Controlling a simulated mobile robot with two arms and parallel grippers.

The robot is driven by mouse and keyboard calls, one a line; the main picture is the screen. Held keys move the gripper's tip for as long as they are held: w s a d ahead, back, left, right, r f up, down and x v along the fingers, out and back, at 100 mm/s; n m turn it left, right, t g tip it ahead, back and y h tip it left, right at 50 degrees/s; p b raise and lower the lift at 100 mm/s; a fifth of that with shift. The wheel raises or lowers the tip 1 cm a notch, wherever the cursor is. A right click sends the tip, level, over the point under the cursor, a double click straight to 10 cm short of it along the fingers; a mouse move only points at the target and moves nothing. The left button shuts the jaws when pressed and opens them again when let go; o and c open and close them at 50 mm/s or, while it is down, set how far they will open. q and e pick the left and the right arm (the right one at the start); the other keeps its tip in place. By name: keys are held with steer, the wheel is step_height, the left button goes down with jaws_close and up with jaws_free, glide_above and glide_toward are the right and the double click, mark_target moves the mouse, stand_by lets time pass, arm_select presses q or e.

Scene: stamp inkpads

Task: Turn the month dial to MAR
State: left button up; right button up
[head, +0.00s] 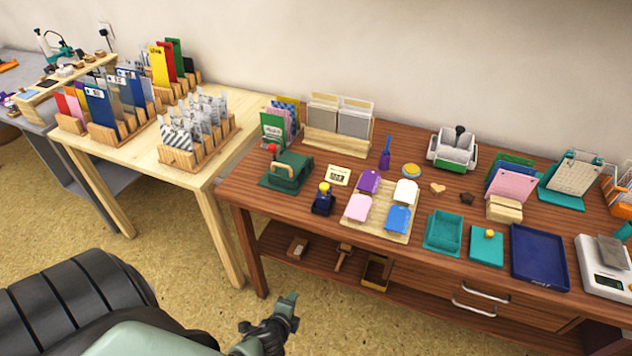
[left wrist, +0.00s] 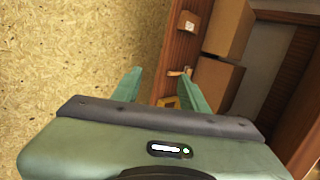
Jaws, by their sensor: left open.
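A small dark blue stamp with a yellow knob (head: 323,199) stands near the table's front left. A cream card (head: 337,175) with dark printing sits just behind it. A green device with a wooden handle and a red knob (head: 290,170) stands to their left on a green mat. I cannot make out a month dial or any month lettering at this size. My left gripper (head: 275,318) is low in front of the table, over the floor, well apart from these things. In the left wrist view its two fingers (left wrist: 163,90) are spread and empty.
The brown table (head: 257,205) also bears a wooden tray (head: 378,229) of colored pads, teal and blue trays, and a white scale (head: 605,280). Its lower shelf (head: 320,262) holds small wooden items. A light wood table (head: 150,165) with card racks stands left. Floor in front is open.

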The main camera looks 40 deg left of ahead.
arm_select(q)
steer(key=w+a+r+m+t+y, duration=0.2)
steer(key=w+a+r, duration=0.1)
steer(key=w+r, duration=0.4)
steer(key=m+t+h+b, duration=0.15)
steer(key=m+t, duration=0.55)
steer(key=m, duration=1)
glide_toward(323, 189)
steer(key=x, duration=0.4)
steer(key=shift+w+a+m+p, duration=0.1)
steer(key=shift+a+m+p, duration=0.1)
steer(key=shift+m+p, duration=0.1)
steer(key=x, duration=0.7)
steer(key=shift+d, duration=0.1)
jaws_close()
